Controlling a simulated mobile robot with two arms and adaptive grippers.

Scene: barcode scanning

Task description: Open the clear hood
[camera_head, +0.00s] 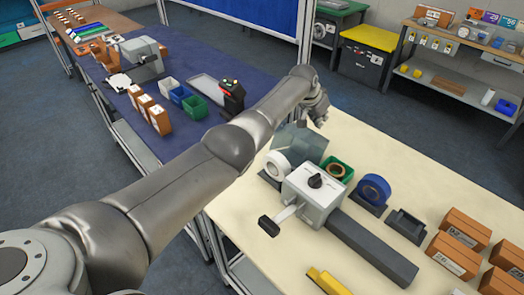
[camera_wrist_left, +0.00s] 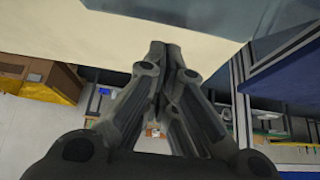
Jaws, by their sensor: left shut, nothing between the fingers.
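The clear hood (camera_head: 303,146) is a tinted see-through cover at the back of the cream table, behind the white tape roll and the grey-white machine (camera_head: 313,192). My left gripper (camera_head: 319,117) is just above and behind the hood's upper right part, at the end of my arm that crosses the picture from the left. In the left wrist view its fingers (camera_wrist_left: 165,48) are together with nothing between them. A bluish pane, possibly the hood, shows at the top of that view; I cannot tell if the fingers touch it. My right gripper is not in view.
The cream table (camera_head: 445,190) holds a green bin (camera_head: 335,172), a blue tape roll (camera_head: 374,190), a black holder (camera_head: 407,225) and several brown boxes (camera_head: 466,230). A blue-topped table (camera_head: 200,65) stands to the left. A floor gap separates it from shelves at right.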

